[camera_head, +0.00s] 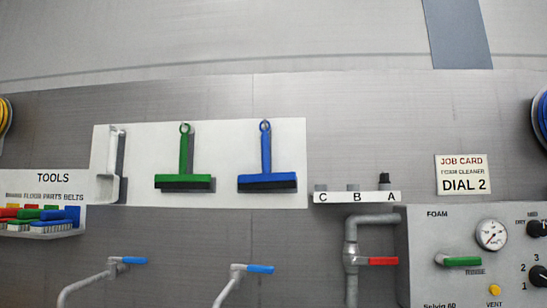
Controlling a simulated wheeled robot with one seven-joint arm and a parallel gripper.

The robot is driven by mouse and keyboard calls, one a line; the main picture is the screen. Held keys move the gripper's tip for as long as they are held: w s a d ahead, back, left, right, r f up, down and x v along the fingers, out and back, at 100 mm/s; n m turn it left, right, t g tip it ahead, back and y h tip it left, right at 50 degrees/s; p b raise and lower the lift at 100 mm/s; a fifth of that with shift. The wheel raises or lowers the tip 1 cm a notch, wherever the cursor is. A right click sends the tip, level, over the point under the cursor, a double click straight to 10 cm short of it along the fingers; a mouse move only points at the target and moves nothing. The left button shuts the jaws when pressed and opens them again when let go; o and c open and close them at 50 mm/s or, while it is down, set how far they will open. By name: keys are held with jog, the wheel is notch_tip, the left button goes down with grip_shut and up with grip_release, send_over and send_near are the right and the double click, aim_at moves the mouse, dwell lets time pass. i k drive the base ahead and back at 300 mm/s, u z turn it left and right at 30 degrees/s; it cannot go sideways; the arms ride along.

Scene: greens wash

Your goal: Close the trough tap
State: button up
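Two grey taps with blue levers show at the bottom of the head view. The left tap (86,283) has its blue lever (133,260) pointing right, about level. The other tap (228,285) has its blue lever (261,269) also pointing right, tilted slightly down. Both spouts run down and left out of the picture, so their ends and any water are hidden. No trough is in view, and no label shows which tap is the trough tap. My gripper is not in view.
Right of the taps, a grey pipe (351,287) carries a red lever (383,261) beside a foam panel (430,225) with gauge, green lever and knobs. Above hang a green squeegee (185,182) and a blue squeegee (267,180). A tools shelf (45,234) is at left.

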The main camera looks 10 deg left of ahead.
aim_at(251, 268)
jog(key=k, duration=1.2)
jog(key=u, duration=0.4)
jog(key=i, duration=1.65)
jog(key=z, duration=0.2)
